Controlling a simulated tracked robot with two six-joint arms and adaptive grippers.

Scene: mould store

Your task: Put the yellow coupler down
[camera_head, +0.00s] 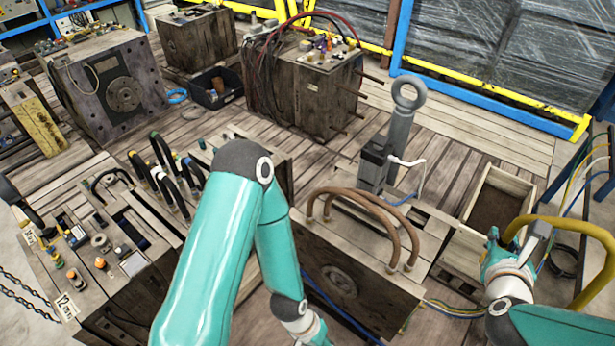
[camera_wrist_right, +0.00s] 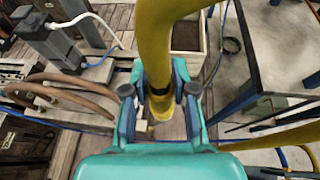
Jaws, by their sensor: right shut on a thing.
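The yellow coupler (camera_wrist_right: 161,106) is the end of a thick yellow hose with a dark band. In the right wrist view it stands between the fingers of my right gripper (camera_wrist_right: 159,90), which is shut on it. In the head view my right gripper (camera_head: 497,245) is at the right, with the yellow hose (camera_head: 560,224) arching from it to the right edge. The fingers partly hide the coupler there. The coupler's lower end is over the wooden floor area; I cannot tell whether it touches anything.
An open wooden box (camera_head: 498,197) stands just behind my right gripper. To its left is a wooden block (camera_head: 345,275) with brown looped hoses (camera_head: 365,205) and a grey post with a ring (camera_head: 400,130). A blue frame (camera_wrist_right: 262,60) stands at the right.

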